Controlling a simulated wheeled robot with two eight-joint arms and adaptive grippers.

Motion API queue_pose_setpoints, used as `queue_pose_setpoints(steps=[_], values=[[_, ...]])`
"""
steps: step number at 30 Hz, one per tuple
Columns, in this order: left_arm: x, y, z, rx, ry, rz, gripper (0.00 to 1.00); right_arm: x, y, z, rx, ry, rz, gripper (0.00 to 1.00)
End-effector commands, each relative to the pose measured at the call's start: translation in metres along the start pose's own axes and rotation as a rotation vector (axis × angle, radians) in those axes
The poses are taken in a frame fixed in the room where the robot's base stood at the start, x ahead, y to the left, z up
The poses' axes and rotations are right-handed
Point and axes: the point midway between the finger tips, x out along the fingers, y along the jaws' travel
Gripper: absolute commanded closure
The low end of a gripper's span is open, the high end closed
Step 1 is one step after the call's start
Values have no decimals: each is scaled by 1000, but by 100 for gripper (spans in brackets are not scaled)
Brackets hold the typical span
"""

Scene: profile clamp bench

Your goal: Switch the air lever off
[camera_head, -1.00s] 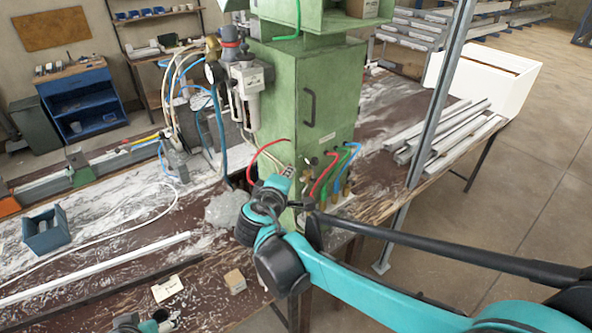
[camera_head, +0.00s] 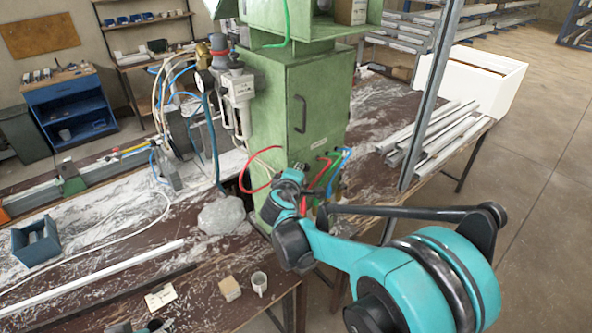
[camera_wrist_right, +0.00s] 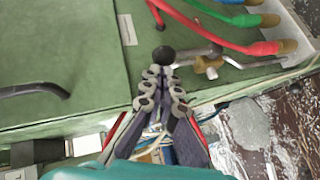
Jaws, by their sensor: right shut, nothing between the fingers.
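The air lever (camera_wrist_right: 190,53) shows in the right wrist view as a short metal arm with a round black knob, running from a brass valve (camera_wrist_right: 208,66) on the green cabinet (camera_wrist_right: 75,45). My right gripper (camera_wrist_right: 164,72) is shut and empty, its tips close to the knob; I cannot tell whether they touch it. In the head view my right arm reaches the lower front of the green cabinet (camera_head: 300,95), and the wrist hides the lever there.
Red (camera_wrist_right: 230,45), green (camera_wrist_right: 240,15) and blue hoses lie close to the lever. A cabinet handle (camera_wrist_right: 35,89) is at left in the wrist view. An upright metal profile (camera_head: 432,95) stands right of the cabinet. A cup (camera_head: 259,284) and small block (camera_head: 230,288) are on the bench.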

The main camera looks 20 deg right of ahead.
Motion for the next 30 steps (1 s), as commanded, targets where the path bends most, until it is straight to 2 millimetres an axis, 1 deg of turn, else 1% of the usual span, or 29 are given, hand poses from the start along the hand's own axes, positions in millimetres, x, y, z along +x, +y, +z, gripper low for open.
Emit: queue_pose_setpoints(steps=[8, 30], values=[[-1, 0, -1, 0, 0, 0, 28, 0, 2, 0, 8, 0, -10, 100], [-11, 0, -8, 0, 0, 0, 28, 10, 13, 8, 98, -2, -129, 100]])
